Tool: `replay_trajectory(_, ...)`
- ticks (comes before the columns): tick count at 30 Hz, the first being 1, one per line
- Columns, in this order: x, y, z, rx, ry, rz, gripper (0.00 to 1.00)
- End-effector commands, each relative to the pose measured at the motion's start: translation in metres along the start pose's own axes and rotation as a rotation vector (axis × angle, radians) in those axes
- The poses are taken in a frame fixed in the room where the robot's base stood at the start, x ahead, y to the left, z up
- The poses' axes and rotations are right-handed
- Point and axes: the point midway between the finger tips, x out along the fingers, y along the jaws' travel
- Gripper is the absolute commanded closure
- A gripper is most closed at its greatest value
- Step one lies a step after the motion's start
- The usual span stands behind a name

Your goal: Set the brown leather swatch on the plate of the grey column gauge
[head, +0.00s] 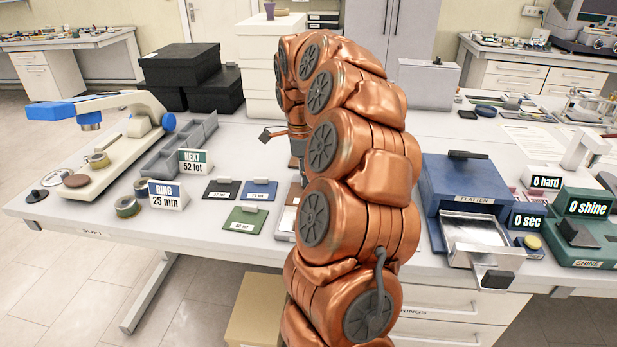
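My gripper (297,147) is mostly hidden behind my copper arm; only a small dark part shows at the arm's left edge, over the swatch area. I cannot see its fingertips or whether it holds anything.
Dark grey (222,190), blue (259,190) and green (243,221) swatches lie left of the brown one. A blue flatten press (468,185) and a green shine device (590,235) stand at right. A blue-and-white ring device (110,150) and grey tray (180,147) stand at left.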

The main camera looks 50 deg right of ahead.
Motion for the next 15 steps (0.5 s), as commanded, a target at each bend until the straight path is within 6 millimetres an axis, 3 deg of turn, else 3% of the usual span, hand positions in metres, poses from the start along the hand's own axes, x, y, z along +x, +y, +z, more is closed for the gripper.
replay_trajectory(15, 0.043, 0.0, 0.004, 0.001, 0.0, 0.001, 1.0)
